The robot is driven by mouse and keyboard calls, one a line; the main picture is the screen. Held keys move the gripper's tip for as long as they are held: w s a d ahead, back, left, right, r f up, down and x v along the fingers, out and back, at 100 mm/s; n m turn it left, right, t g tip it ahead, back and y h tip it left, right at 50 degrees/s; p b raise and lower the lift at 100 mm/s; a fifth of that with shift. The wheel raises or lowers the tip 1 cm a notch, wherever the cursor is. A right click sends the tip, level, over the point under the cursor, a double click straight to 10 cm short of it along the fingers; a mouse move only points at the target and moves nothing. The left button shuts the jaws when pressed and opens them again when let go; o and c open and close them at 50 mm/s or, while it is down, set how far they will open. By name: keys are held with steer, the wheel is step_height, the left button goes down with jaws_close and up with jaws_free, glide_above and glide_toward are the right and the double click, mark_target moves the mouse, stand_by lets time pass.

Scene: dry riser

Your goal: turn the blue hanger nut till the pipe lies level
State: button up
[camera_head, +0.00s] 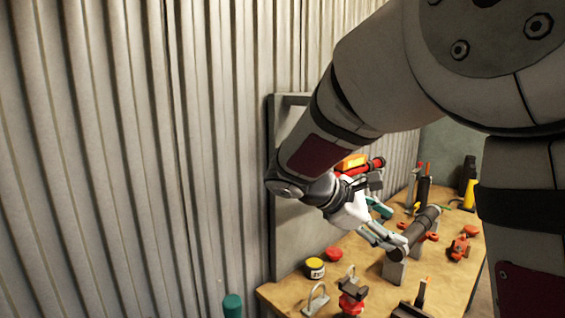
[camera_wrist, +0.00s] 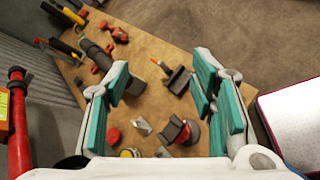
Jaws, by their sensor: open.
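A red pipe (camera_head: 374,166) shows behind my arm in the head view, with an orange block (camera_head: 352,161) beside or on it. In the wrist view the red pipe (camera_wrist: 17,130) stands along the left edge, with part of the orange block (camera_wrist: 3,112) next to it. My arm hides much of the pipe in the head view, and I cannot tell whether it is level. I cannot make out the blue hanger nut in either view. My gripper (camera_head: 388,224) is open and empty above the bench, its teal pads wide apart in the wrist view (camera_wrist: 163,85).
The wooden bench (camera_head: 285,293) carries a dark pipe (camera_head: 421,229) on grey supports, red fittings (camera_head: 460,248), a yellow-topped tin (camera_head: 315,267), a red cap (camera_head: 334,254) and upright tools (camera_head: 423,187). A corrugated wall (camera_head: 90,150) and a grey panel (camera_head: 292,235) stand behind.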

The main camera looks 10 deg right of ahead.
steer(key=w+a+r+n+t+h+b, duration=0.1)
steer(key=w+a+r+n+t+h, duration=0.1)
steer(key=w+a+n+t+h, duration=1.25)
steer(key=w+d+r+m+g+y, duration=0.1)
steer(key=w+d+y, duration=0.1)
steer(key=w, duration=0.1)
steer(key=w+d+r+g+y+p, duration=0.1)
steer(key=w+d+r+y, duration=0.1)
steer(key=w, duration=0.2)
steer(key=w+d+r+m+g+y, duration=0.1)
steer(key=w+d+y, duration=0.1)
steer(key=w+y, duration=0.1)
steer(key=shift+w+r+m+g, duration=0.25)
steer(key=shift+w+r+m, duration=0.1)
steer(key=c, duration=1.2)
steer(key=shift+s+r+t+y+p, duration=0.15)
steer(key=shift+t+y+p, duration=0.25)
steer(key=shift+p, duration=0.35)
